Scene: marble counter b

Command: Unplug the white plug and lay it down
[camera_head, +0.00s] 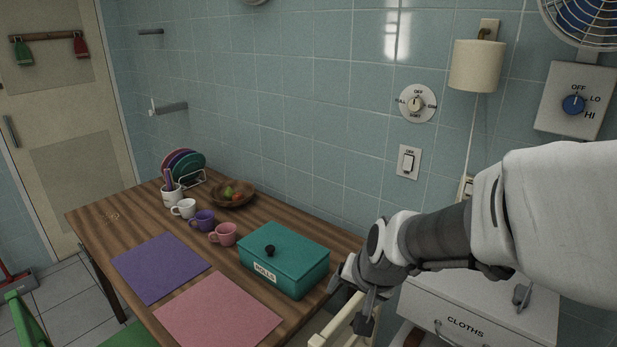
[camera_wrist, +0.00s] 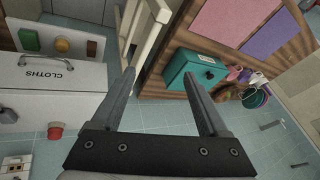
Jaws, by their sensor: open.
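The lamp's pale cord (camera_head: 473,130) runs down the tiled wall to a small socket plate (camera_head: 467,187), which my arm partly covers. I cannot make out the white plug clearly there. In the wrist view, a white wall plate with dark and tan details (camera_wrist: 15,165) is cut off at the lower left; I cannot tell whether the plug is in it.
A teal lidded box (camera_head: 285,255), mugs and mats stand on the wooden table (camera_head: 90,215). A white cabinet marked CLOTHS (camera_head: 440,317) is below the socket, with a red round object (camera_wrist: 55,132) near it. A cream wooden frame (camera_wrist: 148,35) stands between cabinet and table.

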